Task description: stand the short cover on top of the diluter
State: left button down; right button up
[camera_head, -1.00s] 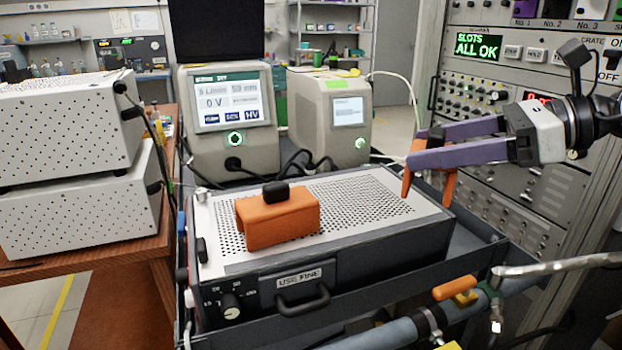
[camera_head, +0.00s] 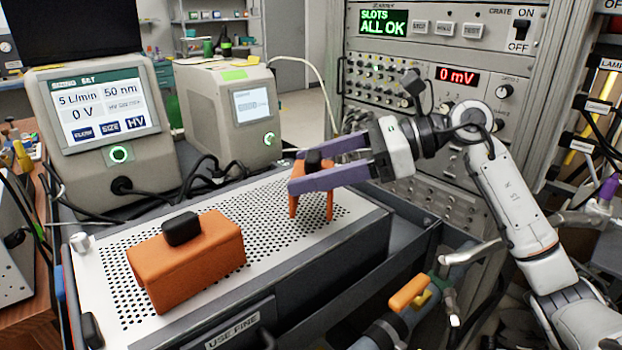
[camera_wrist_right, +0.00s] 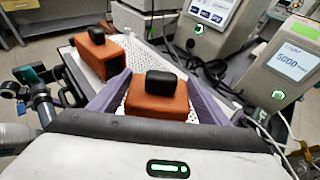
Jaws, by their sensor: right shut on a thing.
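The short cover (camera_wrist_right: 157,102) is an orange block with a black knob on top. My right gripper (camera_head: 303,171) is shut on it, one purple finger on each side. In the head view its thin orange legs (camera_head: 330,205) hang below the fingers, over the back right of a perforated metal box top (camera_head: 260,210). I cannot tell whether they touch it. A longer orange cover (camera_head: 190,262) with a black knob stands at the front left of that top. No readable label names the diluter, so I cannot tell which unit it is. My left gripper is out of view.
Two grey instruments with screens, a larger one (camera_head: 103,170) and a smaller one (camera_head: 215,130), stand behind the box with black cables between. A rack (camera_head: 425,60) stands behind my right arm. An orange-handled valve (camera_head: 409,293) is at front right.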

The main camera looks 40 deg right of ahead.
jog(key=shift+f, duration=1)
jog(key=o, duration=1.1)
jog(key=shift+w, duration=0.1)
jog(key=shift+d+r, duration=0.15)
jog(key=shift+r, duration=0.05)
jog(key=b+v, duration=0.1)
jog(key=v, duration=1)
jog(key=shift+s+d+b, duration=0.25)
jog(key=shift+s+b, duration=0.05)
jog(key=shift+r, duration=0.15)
